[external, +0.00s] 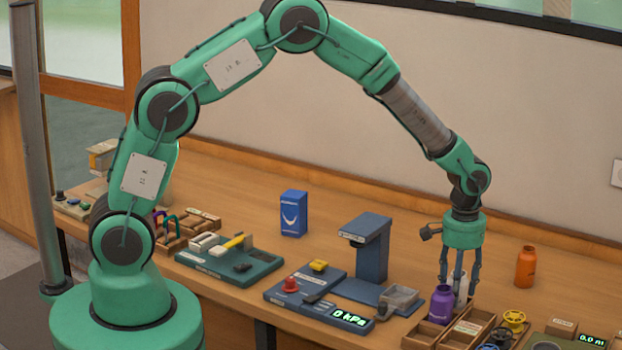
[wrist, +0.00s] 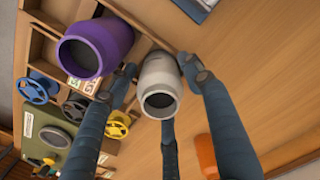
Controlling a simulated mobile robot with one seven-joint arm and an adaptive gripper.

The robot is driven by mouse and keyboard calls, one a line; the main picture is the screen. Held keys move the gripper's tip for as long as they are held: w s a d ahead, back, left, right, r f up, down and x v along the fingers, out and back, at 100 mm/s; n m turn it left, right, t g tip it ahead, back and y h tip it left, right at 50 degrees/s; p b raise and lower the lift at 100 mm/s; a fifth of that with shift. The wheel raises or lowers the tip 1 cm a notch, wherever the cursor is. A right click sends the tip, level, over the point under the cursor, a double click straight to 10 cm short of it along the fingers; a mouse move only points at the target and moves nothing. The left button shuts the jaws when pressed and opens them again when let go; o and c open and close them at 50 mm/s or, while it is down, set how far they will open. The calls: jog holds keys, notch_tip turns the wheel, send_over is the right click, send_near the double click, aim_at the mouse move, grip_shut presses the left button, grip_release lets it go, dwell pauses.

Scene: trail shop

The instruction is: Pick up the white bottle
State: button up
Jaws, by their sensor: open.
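The white bottle (wrist: 159,86) stands with its open grey mouth toward the wrist camera. In the external view it shows as a pale shape (external: 462,286), partly hidden by my fingers and the purple bottle. My gripper (external: 458,283) points down over it and is open. In the wrist view the fingers of my gripper (wrist: 160,72) are spread around the bottle, one on each side and one below it in the picture. I cannot tell whether any finger touches it.
A purple bottle (external: 441,304) stands close on the left of the white one. An orange bottle (external: 526,267) stands to the right. A blue press-like device (external: 371,247) is to the left. Bare table lies behind.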

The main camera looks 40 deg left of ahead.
jog(key=c, duration=1.1)
jog(key=shift+o, duration=0.2)
jog(key=shift+r, duration=0.15)
notch_tip(320, 180, up, 10)
jog(key=shift+f+p, duration=0.1)
jog(key=shift+p, duration=0.7)
